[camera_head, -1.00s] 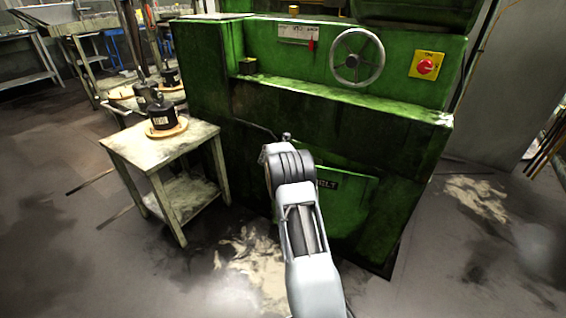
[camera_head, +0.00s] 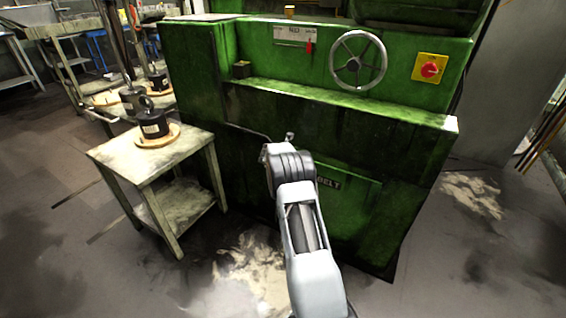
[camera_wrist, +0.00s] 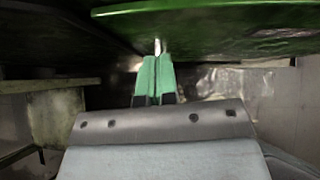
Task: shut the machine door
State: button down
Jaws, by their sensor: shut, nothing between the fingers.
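The green machine (camera_head: 330,120) stands in front of me. A green panel with a "BELT" label (camera_head: 350,205) is low on its front, partly hidden behind my arm; it looks like the door. How far it stands open I cannot tell. In the wrist view a green panel edge (camera_wrist: 230,20) runs across the top, with dark space under it. My gripper (camera_wrist: 155,72) has its green fingertips together just below that edge, holding nothing. Whether the tips touch the panel is unclear. In the head view the fingers are hidden by my arm.
A small table (camera_head: 115,158) bearing a black weight on a round wooden base (camera_head: 155,130) stands close to the left of the machine. The machine has a handwheel (camera_head: 358,60) and a red switch (camera_head: 430,68). Floor is open at right.

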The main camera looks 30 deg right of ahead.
jog(key=a+f+v, duration=0.2)
jog(key=v, duration=1.1)
jog(key=s+a+r+n+t+y+p, duration=0.1)
jog(key=a+r+n+t+y+p, duration=0.15)
jog(key=a+r+n+p, duration=0.5)
jog(key=s+a+r+n+t+y+p, duration=0.2)
jog(key=a+r+n+y, duration=0.15)
jog(key=r+n, duration=0.65)
jog(key=s+a+r+n+t+y+p, duration=0.1)
jog(key=a+r+n+t+y+p, duration=0.1)
jog(key=a+r+n+p, duration=0.65)
jog(key=s+a+r+n+g+y+p, duration=0.1)
jog(key=s+a+r+n+g+p, duration=0.15)
jog(key=s+r+n, duration=0.35)
jog(key=s+a+r+n+g+y+p, duration=0.1)
jog(key=s+a+r+n+y+p, duration=0.2)
jog(key=s+n, duration=0.4)
jog(key=s+d+r+n+g+h+p, duration=0.1)
jog(key=s+d+n+g+h+p, duration=0.1)
jog(key=s+n, duration=0.6)
jog(key=s+g+h+p, duration=0.1)
jog(key=s+g, duration=0.1)
jog(key=s, duration=0.4)
jog(key=shift+s+r+n+h+p, duration=0.2)
jog(key=shift+s+n+h+p, duration=0.05)
jog(key=shift+n+h+p, duration=0.15)
